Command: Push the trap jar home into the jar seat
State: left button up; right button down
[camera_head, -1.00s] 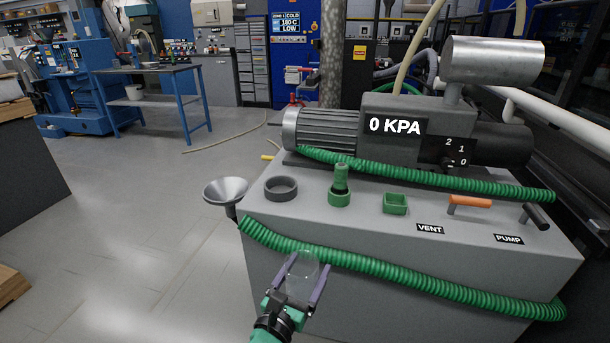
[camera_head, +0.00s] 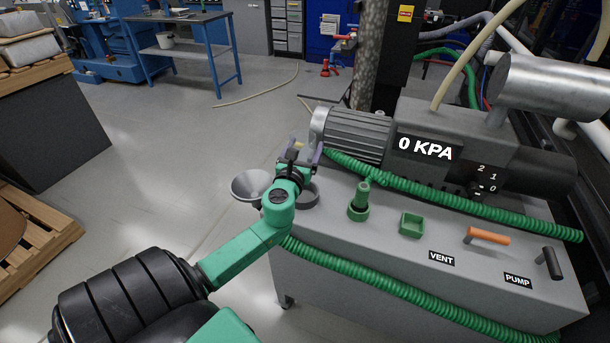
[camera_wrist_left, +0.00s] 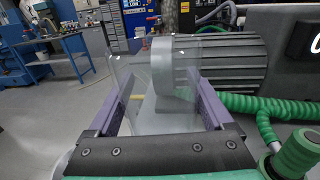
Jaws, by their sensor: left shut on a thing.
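The trap jar (camera_wrist_left: 152,95) is a clear see-through vessel; in the left wrist view it sits between my purple fingers. My left gripper (camera_head: 305,153) is shut on it. In the head view the jar itself barely shows, hidden by the gripper. The jar seat, taken as the dark grey ring (camera_head: 309,196) on the grey bench top, is partly covered by my left wrist. The gripper appears over the far-left corner of the bench, just beyond the ring in the picture; its height above the seat is unclear. My right gripper is not in view.
A grey funnel (camera_head: 247,187) stands left of the ring. A green hose fitting (camera_head: 359,205) and a green tray (camera_head: 411,226) sit to its right. The pump motor (camera_head: 350,134) is close behind. Orange (camera_head: 488,236) and black (camera_head: 549,262) handles are farther right.

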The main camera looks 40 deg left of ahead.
pick_arm(q)
notch_tip(320, 180, down, 11)
jog(key=b, duration=0.4)
jog(key=shift+w+r, duration=0.1)
jog(key=o, duration=1.4)
jog(key=shift+c, duration=0.2)
jog(key=shift+r, duration=0.1)
jog(key=b+v, duration=0.1)
jog(key=v, duration=1)
jog(key=shift+s+d, duration=0.15)
jog(key=shift+s, duration=0.1)
jog(key=shift+s+d, duration=0.1)
jog(key=shift+s, duration=0.15)
